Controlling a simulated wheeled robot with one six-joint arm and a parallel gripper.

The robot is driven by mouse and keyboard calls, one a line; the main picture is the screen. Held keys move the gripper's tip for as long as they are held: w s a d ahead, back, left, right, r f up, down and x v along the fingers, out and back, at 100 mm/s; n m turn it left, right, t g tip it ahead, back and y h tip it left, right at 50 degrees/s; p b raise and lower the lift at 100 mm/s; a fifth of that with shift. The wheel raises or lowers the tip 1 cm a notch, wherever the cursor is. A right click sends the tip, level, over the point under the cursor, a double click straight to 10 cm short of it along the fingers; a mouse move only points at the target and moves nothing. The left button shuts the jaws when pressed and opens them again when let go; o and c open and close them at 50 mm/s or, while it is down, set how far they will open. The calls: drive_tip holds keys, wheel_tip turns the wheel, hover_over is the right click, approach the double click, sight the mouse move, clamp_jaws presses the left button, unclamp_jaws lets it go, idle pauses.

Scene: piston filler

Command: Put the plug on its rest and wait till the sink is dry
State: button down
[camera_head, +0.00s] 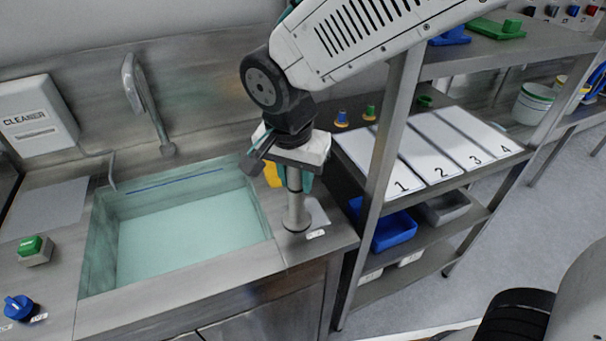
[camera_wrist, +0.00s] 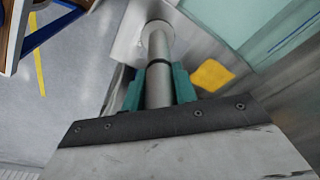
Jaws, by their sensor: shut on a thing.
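The plug is a grey metal standpipe (camera_head: 295,207) with a wider round foot, held upright at the right end of the sink. My gripper (camera_head: 293,182) is shut on its upper part; in the wrist view the teal fingers (camera_wrist: 159,88) clasp the pipe (camera_wrist: 158,85) from both sides. The foot is over a pale square plate (camera_head: 316,215) on the counter, likely the rest; I cannot tell whether it touches. The sink (camera_head: 190,225) holds clear greenish water, with a blue line on its back wall above the water.
A tap (camera_head: 146,105) rises behind the sink. A green button (camera_head: 35,249) and a blue knob (camera_head: 18,307) are on the left counter. A yellow item (camera_head: 272,174) lies behind the pipe. A shelf rack (camera_head: 385,150) with numbered white panels stands close on the right.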

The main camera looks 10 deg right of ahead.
drive_tip(key=w+d+f, duration=0.2)
drive_tip(key=w+f, duration=0.2)
drive_tip(key=w, duration=0.1)
drive_tip(key=shift+d, duration=0.15)
idle(0.4)
drive_tip(key=shift+f, duration=0.1)
drive_tip(key=c, duration=1.1)
unclamp_jaws()
